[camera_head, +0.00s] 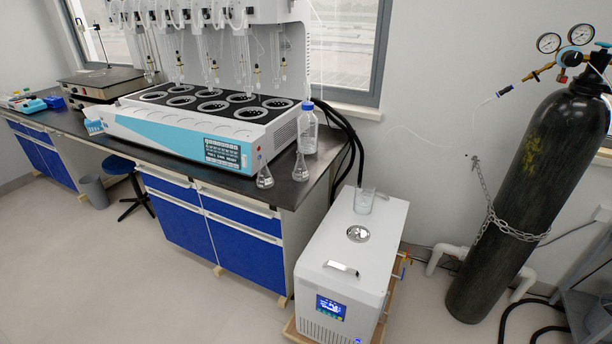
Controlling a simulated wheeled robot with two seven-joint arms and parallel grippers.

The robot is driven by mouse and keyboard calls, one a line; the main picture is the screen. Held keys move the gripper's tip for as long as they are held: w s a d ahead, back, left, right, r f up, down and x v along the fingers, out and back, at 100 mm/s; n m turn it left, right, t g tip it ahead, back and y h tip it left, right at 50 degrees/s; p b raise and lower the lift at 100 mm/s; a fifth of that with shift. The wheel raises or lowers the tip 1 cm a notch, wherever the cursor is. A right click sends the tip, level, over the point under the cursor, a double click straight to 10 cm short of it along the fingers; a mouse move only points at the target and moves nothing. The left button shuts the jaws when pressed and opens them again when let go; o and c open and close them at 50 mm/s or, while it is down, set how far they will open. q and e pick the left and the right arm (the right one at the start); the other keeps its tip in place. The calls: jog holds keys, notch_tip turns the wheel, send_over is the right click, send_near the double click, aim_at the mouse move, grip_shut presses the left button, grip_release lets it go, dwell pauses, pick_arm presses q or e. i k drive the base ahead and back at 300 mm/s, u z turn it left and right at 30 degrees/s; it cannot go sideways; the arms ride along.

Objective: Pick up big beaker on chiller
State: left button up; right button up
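A clear glass big beaker (364,201) stands upright on the back part of the white chiller's top. The chiller (340,292) is a white box on the floor right of the bench, with a small lit screen on its front. A round metal cap and a handle are on its top, in front of the beaker. Neither my left nor my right gripper is in view.
A dark-topped bench (232,183) with blue drawers holds the distiller (200,125), two conical flasks (300,168) and a blue-capped bottle (308,131). A chained black gas cylinder (520,190) stands at right. Black hoses hang behind the chiller. The floor in front is clear.

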aim_at(363, 201)
jog(key=k, duration=0.5)
jog(key=z, duration=0.6)
jog(key=i, duration=1.15)
jog(key=u, duration=0.85)
